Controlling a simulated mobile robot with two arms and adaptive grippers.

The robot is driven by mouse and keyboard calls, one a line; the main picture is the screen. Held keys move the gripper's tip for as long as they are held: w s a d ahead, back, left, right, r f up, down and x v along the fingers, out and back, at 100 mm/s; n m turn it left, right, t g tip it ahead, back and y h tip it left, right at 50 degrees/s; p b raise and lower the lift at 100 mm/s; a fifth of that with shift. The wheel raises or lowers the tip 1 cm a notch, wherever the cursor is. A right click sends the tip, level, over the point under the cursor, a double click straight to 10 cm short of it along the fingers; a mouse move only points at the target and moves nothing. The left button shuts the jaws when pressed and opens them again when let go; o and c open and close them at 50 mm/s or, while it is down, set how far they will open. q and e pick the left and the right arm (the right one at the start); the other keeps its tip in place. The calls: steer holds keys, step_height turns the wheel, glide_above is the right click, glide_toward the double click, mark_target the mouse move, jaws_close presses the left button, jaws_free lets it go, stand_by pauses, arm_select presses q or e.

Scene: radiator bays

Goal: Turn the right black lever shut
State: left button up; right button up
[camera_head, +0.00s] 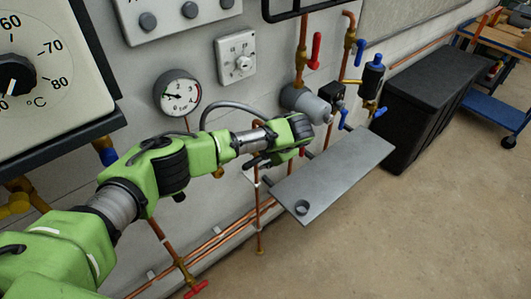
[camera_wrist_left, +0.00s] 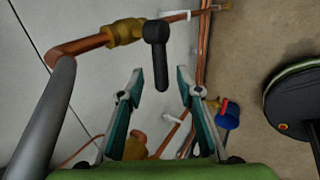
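In the left wrist view a black lever (camera_wrist_left: 157,55) sits on a brass valve (camera_wrist_left: 125,33) at the end of a copper pipe. It hangs down in the picture, in line with the gap between the fingers of my left gripper (camera_wrist_left: 160,72). The gripper is open, with a finger on each side of the lever and no clear contact. In the head view my left arm reaches right along the wall; its wrist hides much of the area around the lever. I cannot tell there which lever is meant. My right gripper is not in view.
A grey shelf plate (camera_head: 345,170) juts out right of my left wrist. Red (camera_head: 315,48) and blue (camera_head: 361,52) levers are on pipes above it. A pressure gauge (camera_head: 178,93) and a dial (camera_head: 237,58) are on the wall. A black bin (camera_head: 430,98) stands at right; floor is clear in front.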

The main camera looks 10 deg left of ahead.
arm_select(q)
steer(key=v, duration=0.6)
stand_by(0.3)
